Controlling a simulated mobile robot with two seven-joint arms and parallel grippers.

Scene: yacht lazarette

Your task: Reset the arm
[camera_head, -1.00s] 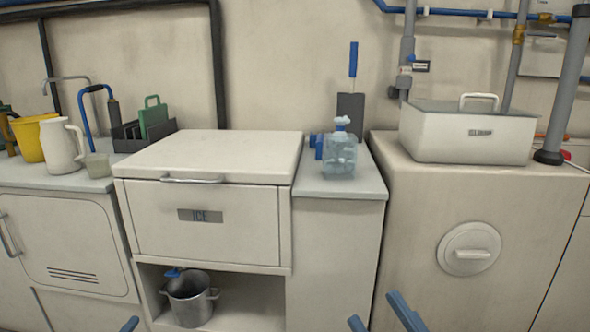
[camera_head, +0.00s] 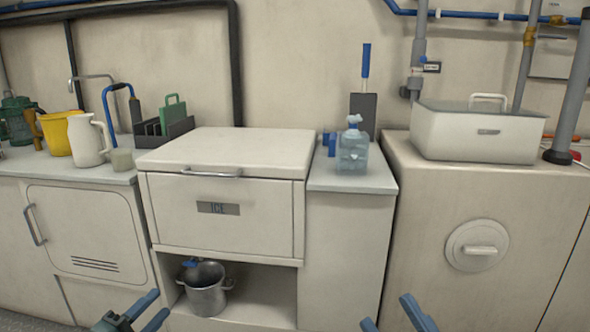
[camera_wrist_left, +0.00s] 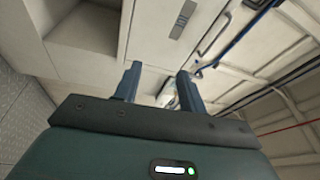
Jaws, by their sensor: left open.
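My left gripper (camera_head: 146,311) is at the bottom left of the head view, in front of the lower cabinets, with its two blue fingers apart and nothing between them. The left wrist view also shows its fingers (camera_wrist_left: 156,84) spread and empty, with the cabinet fronts beyond. My right gripper (camera_head: 393,315) is at the bottom edge right of centre; its two blue fingers are apart with nothing visible between them.
The ice chest (camera_head: 220,216) stands ahead with a steel pot (camera_head: 207,293) on the shelf below. A white pitcher (camera_head: 88,141) and yellow bucket (camera_head: 57,133) stand left.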

